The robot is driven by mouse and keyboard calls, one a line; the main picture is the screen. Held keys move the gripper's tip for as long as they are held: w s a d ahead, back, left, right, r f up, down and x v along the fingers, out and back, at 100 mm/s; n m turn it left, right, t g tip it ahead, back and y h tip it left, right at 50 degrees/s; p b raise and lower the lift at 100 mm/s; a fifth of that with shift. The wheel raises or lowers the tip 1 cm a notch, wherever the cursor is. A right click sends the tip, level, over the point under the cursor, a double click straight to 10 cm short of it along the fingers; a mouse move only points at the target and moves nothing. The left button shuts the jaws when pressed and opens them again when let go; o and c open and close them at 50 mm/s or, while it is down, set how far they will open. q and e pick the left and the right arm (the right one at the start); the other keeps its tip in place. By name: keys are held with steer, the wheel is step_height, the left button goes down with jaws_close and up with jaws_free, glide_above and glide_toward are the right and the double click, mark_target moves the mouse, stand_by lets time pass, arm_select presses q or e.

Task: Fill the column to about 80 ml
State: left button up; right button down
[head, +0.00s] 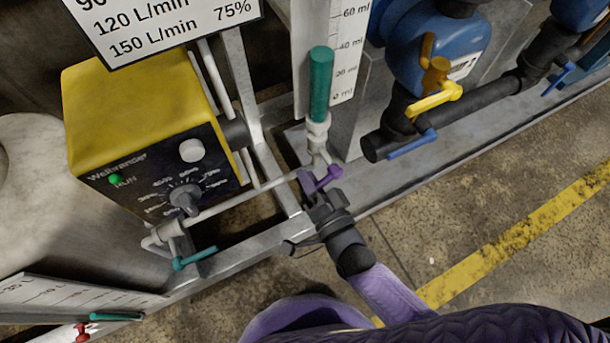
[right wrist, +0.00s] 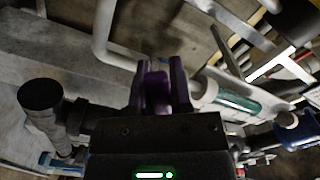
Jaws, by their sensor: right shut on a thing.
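The column (head: 320,85) is a narrow upright tube holding green liquid, with a white fitting below it. Its scale board (head: 347,50) has marks from 0 to 60 ml in view. The green top stands near the 40 ml mark, though the slanted view makes the exact reading unclear. My right gripper (head: 319,192) is at the column's foot, shut on the purple valve lever (head: 327,176). In the right wrist view, the lever (right wrist: 158,92) sits between the fingers, and the column's green liquid (right wrist: 238,100) lies to the right. My left gripper is not in view.
A yellow pump box (head: 140,110) with dials and a lit RUN lamp stands left. White pipe (head: 240,203) runs to a teal-handled valve (head: 195,258). Blue pumps (head: 435,50) and a yellow-handled valve (head: 434,99) stand right. Open floor (head: 450,215) lies at the lower right.

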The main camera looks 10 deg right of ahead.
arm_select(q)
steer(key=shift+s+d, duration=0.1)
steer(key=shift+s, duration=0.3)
arm_select(e)
steer(key=shift+d+f+n, duration=0.3)
steer(key=shift+f+n, duration=0.1)
steer(key=shift+n, duration=0.6)
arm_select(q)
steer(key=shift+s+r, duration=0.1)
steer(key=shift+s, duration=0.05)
arm_select(e)
steer(key=c, duration=0.9)
jaws_free()
steer(key=o, duration=0.4)
steer(key=shift+w, duration=0.1)
steer(key=shift+c, duration=0.2)
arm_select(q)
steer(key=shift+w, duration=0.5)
